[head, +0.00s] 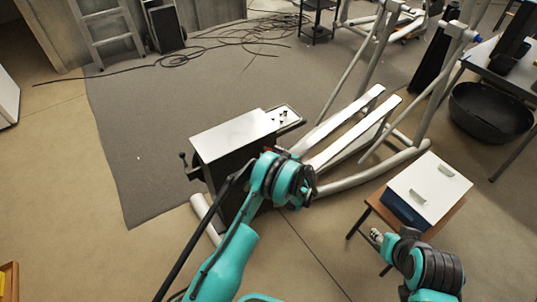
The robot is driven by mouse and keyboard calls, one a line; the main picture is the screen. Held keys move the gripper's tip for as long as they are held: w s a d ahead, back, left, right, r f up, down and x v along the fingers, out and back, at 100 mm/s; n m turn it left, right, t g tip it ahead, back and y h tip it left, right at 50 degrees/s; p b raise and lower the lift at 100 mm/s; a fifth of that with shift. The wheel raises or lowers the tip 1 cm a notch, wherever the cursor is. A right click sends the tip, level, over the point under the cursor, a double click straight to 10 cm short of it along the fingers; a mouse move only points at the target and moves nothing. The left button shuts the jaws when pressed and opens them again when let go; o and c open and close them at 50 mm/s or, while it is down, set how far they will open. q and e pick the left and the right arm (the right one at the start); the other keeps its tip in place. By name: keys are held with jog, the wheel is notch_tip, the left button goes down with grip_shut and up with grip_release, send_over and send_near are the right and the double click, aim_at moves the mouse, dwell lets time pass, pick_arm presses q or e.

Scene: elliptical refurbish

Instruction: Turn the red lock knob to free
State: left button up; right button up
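The elliptical trainer stands in the middle of the head view, with a boxy grey-topped housing (232,133) and two long pale foot rails (355,130). A dark crank end (190,165) sticks out at the housing's left side. I cannot make out a red lock knob. My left arm reaches up in front of the housing's right side; its bent dark wrist hides what is behind it, and its fingers are not distinguishable. My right gripper (376,237) is low beside a small table, its fingertips small and pale; I cannot tell whether they are open.
A white box-like lid with two handles (430,187) sits over a blue container (400,208) on the small wooden table (447,217). A small tray with dark bits (284,117) adjoins the housing. A black tub (490,112) stands right.

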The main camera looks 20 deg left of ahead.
pick_arm(q)
jog(key=shift+x, duration=1.2)
jog(key=shift+c, duration=0.2)
jog(key=c, duration=1.1)
jog(key=shift+d, duration=0.1)
jog(key=m+g+y, duration=0.1)
jog(key=m, duration=0.1)
jog(key=shift+m, duration=0.3)
jog(key=shift+w+m+g+y, duration=0.1)
jog(key=shift+m+g+y, duration=0.55)
jog(key=shift+m, duration=0.35)
